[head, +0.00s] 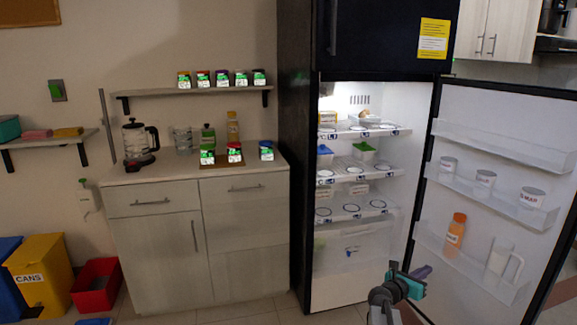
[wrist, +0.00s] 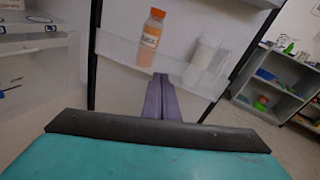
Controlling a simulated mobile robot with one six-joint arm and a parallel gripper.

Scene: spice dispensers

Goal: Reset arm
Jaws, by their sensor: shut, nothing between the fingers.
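My gripper (head: 422,272) is at the lower right of the head view, in front of the open fridge. Its purple fingers (wrist: 161,97) are together in the wrist view, with nothing between them. They point toward the lower shelf of the open fridge door (head: 500,180). An orange juice bottle (head: 456,228) and a clear pitcher (head: 502,256) stand on that shelf. The bottle (wrist: 152,38) and pitcher (wrist: 203,57) also show beyond the fingertips in the wrist view. How far the fingertips are from them is hard to tell.
The fridge interior (head: 357,235) has shelves with several marked circles and containers. Cans (head: 485,178) stand on the middle door shelf. A counter (head: 135,189) with a coffee press and spice jars stands left. Bins (head: 95,285) sit at the far left. Floor in front of the counter looks mostly clear.

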